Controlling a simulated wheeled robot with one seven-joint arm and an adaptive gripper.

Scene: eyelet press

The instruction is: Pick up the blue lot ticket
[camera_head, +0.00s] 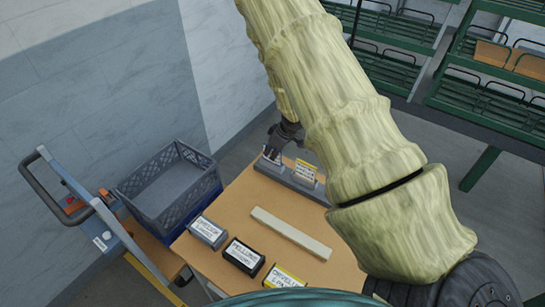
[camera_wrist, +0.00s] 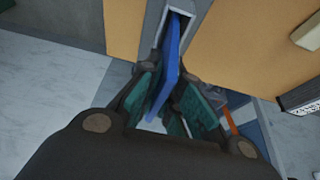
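The blue lot ticket (camera_wrist: 171,50) stands edge-on in a slot of a grey holder (camera_wrist: 183,14) in the wrist view. My gripper (camera_wrist: 166,80) has its green-padded fingers on either side of the ticket, very near it. I cannot tell whether the pads press on it. In the head view, my gripper (camera_head: 276,150) is at the left end of the grey ticket holder (camera_head: 284,174) on the table. My fingers hide most of the ticket there. A yellow-topped card (camera_head: 305,170) stands in the same holder to the right.
A brown table (camera_head: 227,207) carries a pale bar (camera_head: 290,233) and several labelled boxes, including a black one (camera_head: 243,257). A blue-grey crate (camera_head: 168,184) and a cart handle (camera_head: 38,180) are at the left. Green racks (camera_head: 400,30) stand behind.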

